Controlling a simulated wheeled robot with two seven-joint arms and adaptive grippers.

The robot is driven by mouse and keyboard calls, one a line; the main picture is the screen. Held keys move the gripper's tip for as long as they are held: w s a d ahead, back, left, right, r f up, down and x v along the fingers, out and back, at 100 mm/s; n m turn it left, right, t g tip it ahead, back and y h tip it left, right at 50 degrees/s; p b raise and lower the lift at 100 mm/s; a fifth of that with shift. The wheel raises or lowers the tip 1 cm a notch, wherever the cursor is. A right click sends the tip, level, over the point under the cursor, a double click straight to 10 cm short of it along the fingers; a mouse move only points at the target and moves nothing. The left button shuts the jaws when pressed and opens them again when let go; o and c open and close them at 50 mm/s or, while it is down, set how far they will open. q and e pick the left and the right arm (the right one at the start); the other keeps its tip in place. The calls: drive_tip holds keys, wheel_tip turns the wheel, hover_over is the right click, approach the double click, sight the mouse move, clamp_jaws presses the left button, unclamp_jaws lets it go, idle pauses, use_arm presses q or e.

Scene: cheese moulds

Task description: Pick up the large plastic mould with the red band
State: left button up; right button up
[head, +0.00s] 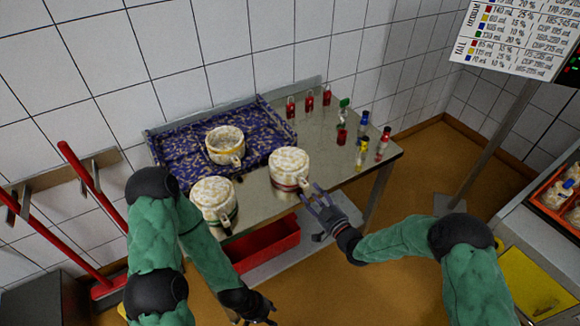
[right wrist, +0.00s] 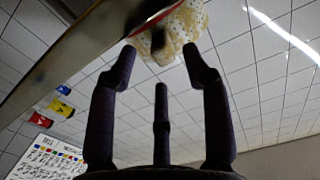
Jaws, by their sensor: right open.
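The mould with the red band (head: 289,165) is a speckled cream cup standing upright near the front edge of the steel table. Its handle points to the front right. My right gripper (head: 312,197) is open, with its fingers towards the handle side. In the right wrist view the mould (right wrist: 183,30) shows beyond the spread fingertips (right wrist: 163,62), its red band at the top; I cannot tell whether they touch it. My left gripper (head: 262,312) is low at the bottom of the head view, away from the table; its finger state is unclear.
A similar mould with a green band (head: 213,198) stands to the left, and one with a yellow band (head: 225,146) stands on the blue patterned tray (head: 182,160). Small red, blue, green and yellow items (head: 362,150) stand at the table's right. A red bin (head: 265,246) sits below.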

sight(307, 188)
drive_tip(key=shift+r+b+x, duration=0.1)
drive_tip(key=shift+b+x, duration=0.3)
drive_tip(key=shift+x, duration=0.9)
drive_tip(key=shift+r+b+x, duration=0.15)
drive_tip(key=shift+b+x, duration=0.2)
drive_tip(key=shift+x, duration=1)
drive_tip(key=shift+s, duration=0.1)
clamp_jaws()
